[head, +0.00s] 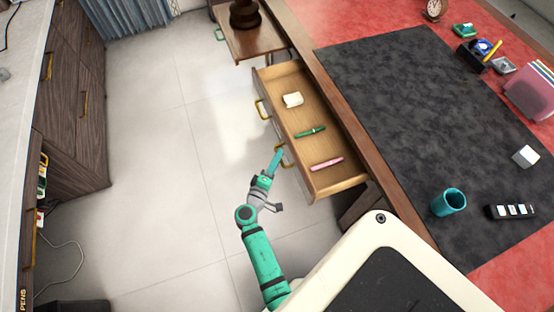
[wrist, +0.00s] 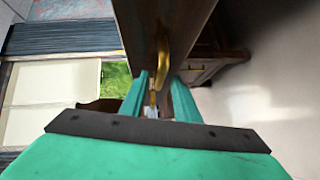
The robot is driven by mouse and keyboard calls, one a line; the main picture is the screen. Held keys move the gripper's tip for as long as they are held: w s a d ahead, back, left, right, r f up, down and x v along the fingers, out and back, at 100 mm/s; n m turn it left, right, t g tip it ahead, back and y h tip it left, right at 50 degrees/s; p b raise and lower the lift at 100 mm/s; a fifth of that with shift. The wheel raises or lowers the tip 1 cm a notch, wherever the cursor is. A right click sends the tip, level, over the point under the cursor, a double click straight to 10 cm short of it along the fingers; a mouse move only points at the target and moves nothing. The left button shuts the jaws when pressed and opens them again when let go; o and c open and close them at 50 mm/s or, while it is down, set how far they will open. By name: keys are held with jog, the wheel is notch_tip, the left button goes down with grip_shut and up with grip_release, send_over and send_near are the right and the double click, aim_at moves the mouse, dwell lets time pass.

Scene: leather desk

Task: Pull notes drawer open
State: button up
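A wooden desk drawer (head: 342,180) stands pulled out from the desk. It holds a white block (head: 292,99), a green pen (head: 310,131) and a pink pen (head: 327,163). Two brass handles are on its front, a far one (head: 261,109) and a near one (head: 280,152). I see no label marking it as the notes drawer. My green gripper (head: 278,152) is at the near handle. In the wrist view, my gripper's fingers (wrist: 159,78) stand apart on either side of a brass handle (wrist: 162,55). A gap shows beside the right finger; firm contact is not visible.
A side board (head: 262,42) with a dark object on it juts out beyond the drawer. The desktop has a dark mat (head: 400,110), a teal cup (head: 448,202) and a white cube (head: 526,156). A dark cabinet (head: 75,110) stands at left. The tiled floor (head: 170,170) between is clear.

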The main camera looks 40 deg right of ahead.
jog(key=v, duration=1)
jog(key=shift+s+a, duration=0.25)
jog(key=shift+a, duration=0.1)
jog(key=shift+w+f, duration=0.1)
jog(key=shift+w, duration=0.05)
jog(key=s+a+f+n+t+y, duration=0.1)
jog(key=s+a+f+t+y, duration=0.1)
jog(key=s+a+y, duration=0.55)
jog(key=s+a+f+t+y, duration=0.2)
jog(key=s+a+y, duration=0.15)
jog(key=a, duration=0.65)
jog(key=s+a+r+m+t+y, duration=0.1)
jog(key=s+a+r, duration=0.1)
jog(key=r, duration=0.5)
jog(key=s+a+r+m+t+y, duration=0.1)
jog(key=s+a+r+t, duration=0.1)
jog(key=r, duration=0.5)
jog(key=s+a+r+m+t+y, duration=0.2)
jog(key=s+a+r, duration=0.1)
jog(key=r, duration=0.4)
jog(key=shift+s+a, duration=0.2)
jog(key=shift+s, duration=0.6)
